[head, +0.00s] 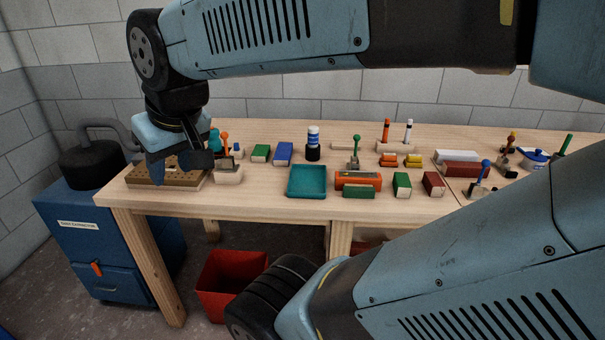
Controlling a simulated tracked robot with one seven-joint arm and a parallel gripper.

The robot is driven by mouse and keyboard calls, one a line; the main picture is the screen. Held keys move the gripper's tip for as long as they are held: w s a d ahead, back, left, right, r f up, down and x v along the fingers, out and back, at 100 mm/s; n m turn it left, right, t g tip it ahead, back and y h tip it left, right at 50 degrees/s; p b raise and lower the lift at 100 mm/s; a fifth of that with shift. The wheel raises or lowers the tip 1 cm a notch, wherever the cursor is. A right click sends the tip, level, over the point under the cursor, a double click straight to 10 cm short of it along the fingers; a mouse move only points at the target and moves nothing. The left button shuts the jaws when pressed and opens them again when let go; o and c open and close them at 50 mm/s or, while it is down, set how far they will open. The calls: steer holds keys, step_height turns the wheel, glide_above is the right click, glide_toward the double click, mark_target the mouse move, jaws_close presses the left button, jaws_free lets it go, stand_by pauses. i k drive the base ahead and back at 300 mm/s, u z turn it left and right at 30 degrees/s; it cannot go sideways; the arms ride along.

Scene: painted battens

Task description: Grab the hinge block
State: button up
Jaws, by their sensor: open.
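My gripper (177,168) is at the left end of the bench, pointing down with its dark fingers apart and nothing seen between them. It hangs over or in front of a brown board with holes (138,178) and hides part of it. I cannot tell for sure which piece is the hinge block. Close to the right of my gripper is a pale block (229,176) with an orange-knobbed lever (225,142) at it. Similar knobbed levers stand farther off, one green (356,142) and one blue (486,165).
A red bin (222,290) and a blue extractor (95,235) stand on the floor.

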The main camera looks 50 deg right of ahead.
mark_target(357, 176)
steer(key=u, duration=0.5)
steer(key=k, duration=1.45)
steer(key=z, duration=2.9)
steer(key=k, duration=0.1)
steer(key=u, duration=0.6)
steer(key=i, duration=1)
steer(key=u, duration=0.1)
